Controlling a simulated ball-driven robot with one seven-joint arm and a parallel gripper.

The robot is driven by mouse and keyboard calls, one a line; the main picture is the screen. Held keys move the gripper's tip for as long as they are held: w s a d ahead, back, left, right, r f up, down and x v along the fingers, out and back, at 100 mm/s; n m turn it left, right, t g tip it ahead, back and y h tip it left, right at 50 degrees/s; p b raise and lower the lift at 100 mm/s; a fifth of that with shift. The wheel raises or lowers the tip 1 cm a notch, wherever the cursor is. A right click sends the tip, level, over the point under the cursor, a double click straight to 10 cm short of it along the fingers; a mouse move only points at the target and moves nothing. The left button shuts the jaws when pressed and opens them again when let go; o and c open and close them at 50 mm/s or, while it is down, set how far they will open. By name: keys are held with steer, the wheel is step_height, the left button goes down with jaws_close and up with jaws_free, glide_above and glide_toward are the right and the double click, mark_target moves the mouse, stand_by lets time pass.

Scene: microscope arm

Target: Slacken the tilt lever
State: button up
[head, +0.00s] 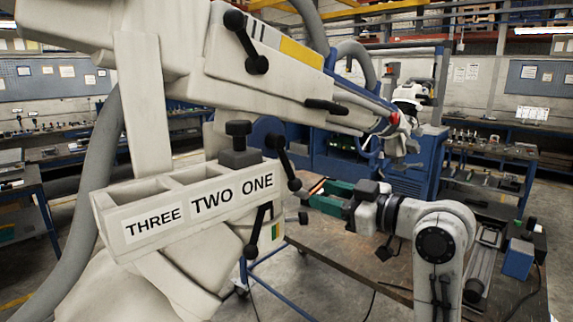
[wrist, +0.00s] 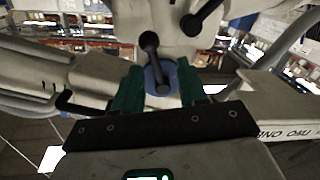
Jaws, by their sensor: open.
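The pale microscope arm (head: 270,85) carries several black levers with ball ends. In the head view, one is high on the arm (head: 246,42), one is by the tray's right end (head: 287,163), and one hangs lower (head: 257,230). None has a legible name, so I cannot tell which is the tilt lever. My gripper (head: 314,195), with green fingers, is open just right of the two lower levers. In the wrist view, a black lever (wrist: 154,62) on a blue round hub (wrist: 172,76) shows between my open fingers (wrist: 160,72). Contact is not visible.
A pale tray (head: 195,212) labelled THREE, TWO, ONE juts out left of my gripper, with a black knob (head: 239,130) above it. Another lever (wrist: 204,16) shows upper right in the wrist view. A cluttered workbench (head: 345,250) lies below my arm.

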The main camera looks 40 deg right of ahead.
mark_target(293, 173)
steer(key=shift+t, duration=0.3)
steer(key=w+p, duration=0.1)
steer(key=w, duration=0.2)
steer(key=w+r+p, duration=0.1)
steer(key=w, duration=0.3)
steer(key=w+r+p, duration=0.1)
steer(key=w, duration=0.2)
steer(key=shift+w+a+r, duration=0.1)
steer(key=shift+w, duration=0.3)
jaws_close()
